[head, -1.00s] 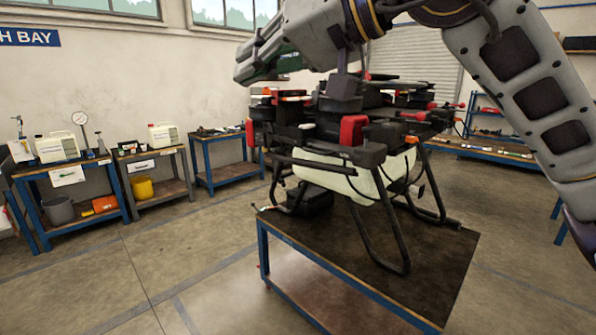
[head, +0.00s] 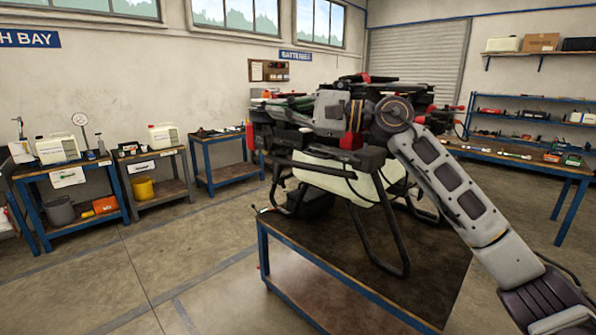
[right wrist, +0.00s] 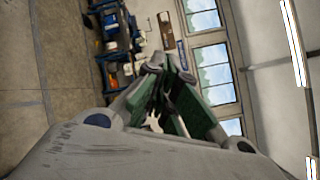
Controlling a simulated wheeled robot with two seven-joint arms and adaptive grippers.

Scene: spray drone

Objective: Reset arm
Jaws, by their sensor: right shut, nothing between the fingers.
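The spray drone (head: 330,174), dark with red parts and a pale tank, stands on its black legs on a workbench (head: 420,285) with a dark top and blue frame. My right arm comes in from the lower right and crosses in front of the drone's upper right part. My right gripper (head: 285,103) points left at the height of the drone's top; whether it touches the drone cannot be told. In the right wrist view the green-padded fingers (right wrist: 165,70) are closed together with nothing between them. My left gripper is not in view.
Blue-framed side tables (head: 75,171) with white canisters, a grey bucket and a yellow bucket (head: 143,188) line the left wall. A long table (head: 500,158) and shelves (head: 525,120) stand at the back right. The floor at left is clear.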

